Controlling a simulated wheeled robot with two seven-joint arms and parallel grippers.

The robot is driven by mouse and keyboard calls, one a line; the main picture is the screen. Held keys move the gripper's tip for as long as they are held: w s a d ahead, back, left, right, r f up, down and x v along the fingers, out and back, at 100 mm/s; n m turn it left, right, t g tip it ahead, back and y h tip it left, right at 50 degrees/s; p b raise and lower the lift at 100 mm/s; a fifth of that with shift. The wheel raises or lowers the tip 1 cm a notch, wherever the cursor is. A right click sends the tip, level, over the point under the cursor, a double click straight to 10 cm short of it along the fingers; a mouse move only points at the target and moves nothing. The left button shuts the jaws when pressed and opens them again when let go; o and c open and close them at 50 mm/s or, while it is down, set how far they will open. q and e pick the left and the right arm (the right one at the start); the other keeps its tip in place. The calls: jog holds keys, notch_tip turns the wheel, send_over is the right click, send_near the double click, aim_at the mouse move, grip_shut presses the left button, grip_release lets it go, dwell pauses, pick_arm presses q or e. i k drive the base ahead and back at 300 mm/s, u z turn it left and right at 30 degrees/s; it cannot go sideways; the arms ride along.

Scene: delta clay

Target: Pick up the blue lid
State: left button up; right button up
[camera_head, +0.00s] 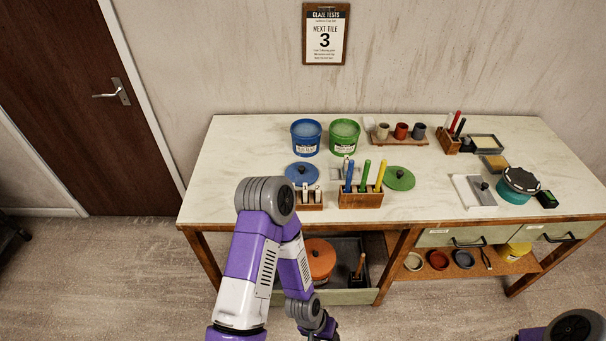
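The blue lid (302,174) lies flat on the pale worktop, in front of the blue tub (306,137). It is a round disc with a small dark knob. Nothing holds it. My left arm, purple and white, rises in front of the bench, its elbow below and left of the lid, then bends down towards the bottom edge. The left gripper is not visible. Only a part of my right arm shows in the bottom right corner, and its gripper is out of view.
A wooden holder (309,206) with pale tools stands just in front of the lid. Another holder (361,201) with coloured handles is to its right. A green tub (344,136) and green lid (399,178) are farther right. The worktop's left end is clear.

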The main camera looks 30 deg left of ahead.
aim_at(298, 173)
jog(key=z, duration=0.15)
jog(key=k, duration=0.95)
jog(key=u, duration=0.95)
jog(key=i, duration=0.85)
jog(key=z, duration=0.2)
